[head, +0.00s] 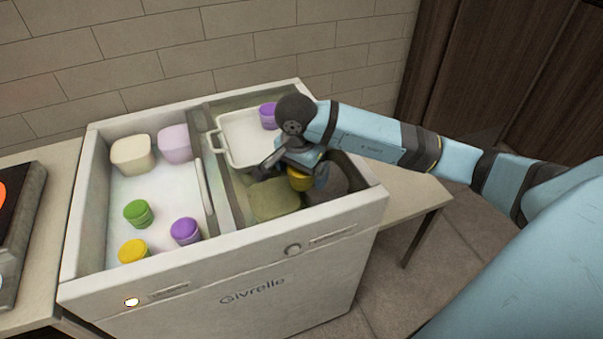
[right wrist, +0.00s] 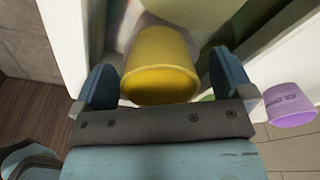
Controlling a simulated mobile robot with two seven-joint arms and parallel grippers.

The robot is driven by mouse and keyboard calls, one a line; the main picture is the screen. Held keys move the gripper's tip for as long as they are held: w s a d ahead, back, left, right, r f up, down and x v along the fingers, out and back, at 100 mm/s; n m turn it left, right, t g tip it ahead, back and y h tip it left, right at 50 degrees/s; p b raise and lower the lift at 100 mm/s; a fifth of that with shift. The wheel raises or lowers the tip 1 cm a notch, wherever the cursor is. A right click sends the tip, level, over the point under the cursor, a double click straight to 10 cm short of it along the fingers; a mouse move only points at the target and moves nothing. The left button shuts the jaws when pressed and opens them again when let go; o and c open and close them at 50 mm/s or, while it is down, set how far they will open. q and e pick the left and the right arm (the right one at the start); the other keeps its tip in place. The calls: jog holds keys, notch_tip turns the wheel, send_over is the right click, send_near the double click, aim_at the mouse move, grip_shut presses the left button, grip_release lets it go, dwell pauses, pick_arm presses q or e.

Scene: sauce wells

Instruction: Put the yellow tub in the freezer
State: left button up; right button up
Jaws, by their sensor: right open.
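A yellow tub (head: 300,180) is in the right well of the white chest (head: 285,241) marked Givrelle, beside an olive lump (head: 273,200). My right gripper (head: 292,168) reaches down into this well at the tub. In the right wrist view, the yellow tub (right wrist: 160,65) lies between the two blue fingers (right wrist: 160,78), which are open on either side of it. Whether a finger touches it I cannot tell. A second yellow tub (head: 134,251) stands in the left well, at its front. My left gripper is not in view.
The left well also holds a green tub (head: 138,213), a purple tub (head: 185,231), a cream tub (head: 132,155) and a lilac tub (head: 175,144). A white basket (head: 232,140) and another purple tub (head: 268,115) are behind my gripper. A divider (head: 205,185) separates the wells.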

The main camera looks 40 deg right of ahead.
jog(key=shift+d+f, duration=0.1)
jog(key=shift+f, duration=0.45)
jog(key=c, duration=1.1)
jog(key=shift+r, duration=0.1)
notch_tip(320, 180, up, 20)
jog(key=p, duration=0.3)
